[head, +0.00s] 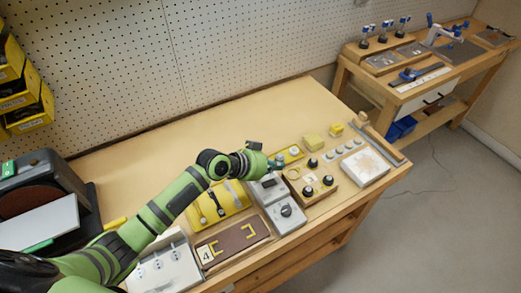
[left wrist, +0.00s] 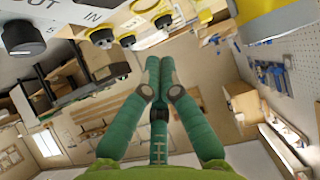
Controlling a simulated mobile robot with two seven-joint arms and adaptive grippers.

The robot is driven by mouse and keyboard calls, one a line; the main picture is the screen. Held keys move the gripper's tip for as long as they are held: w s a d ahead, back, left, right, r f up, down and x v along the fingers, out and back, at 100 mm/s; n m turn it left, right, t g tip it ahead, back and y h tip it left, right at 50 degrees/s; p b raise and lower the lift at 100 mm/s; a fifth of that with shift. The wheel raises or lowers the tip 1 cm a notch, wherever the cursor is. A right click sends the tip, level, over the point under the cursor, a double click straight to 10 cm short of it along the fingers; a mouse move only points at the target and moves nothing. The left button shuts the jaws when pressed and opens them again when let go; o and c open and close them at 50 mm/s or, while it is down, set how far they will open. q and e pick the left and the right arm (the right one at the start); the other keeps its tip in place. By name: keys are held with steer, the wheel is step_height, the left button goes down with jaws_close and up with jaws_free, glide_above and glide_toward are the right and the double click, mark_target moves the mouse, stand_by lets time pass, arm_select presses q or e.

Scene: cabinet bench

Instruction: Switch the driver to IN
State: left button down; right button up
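The driver is likely the grey box (head: 279,203) near the bench's front edge, with a dark knob (head: 286,211) on its top. In the left wrist view, a dark round knob (left wrist: 22,38) shows at the upper left beside the printed words OUT and IN. I cannot tell which word it points to. My left gripper (head: 276,162) is above and behind the box, apart from the knob. In the left wrist view, its green fingers (left wrist: 159,66) are together with nothing seen between them. My right gripper is not in view.
A yellow tool holder (head: 218,203) and a brown board marked 4 (head: 232,244) lie left of the box. A wooden block with black knobs (head: 310,184) stands to its right. A pale board (head: 364,166) lies farther right. The back middle of the bench is clear.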

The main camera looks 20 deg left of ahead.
arm_select(q)
steer(key=shift+s+a+r+b, duration=0.25)
steer(key=shift+a+r+b, duration=0.1)
steer(key=shift+r, duration=0.1)
steer(key=shift+s+a+r+b, duration=0.2)
steer(key=shift+r+b, duration=0.15)
steer(key=shift+r, duration=0.05)
steer(key=s+a+r+b, duration=0.1)
steer(key=s+a+r, duration=0.2)
steer(key=r, duration=0.3)
steer(key=shift+r, duration=0.35)
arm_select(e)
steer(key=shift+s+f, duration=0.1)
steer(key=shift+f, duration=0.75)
arm_select(q)
steer(key=shift+s, duration=0.1)
steer(key=shift+f, duration=0.1)
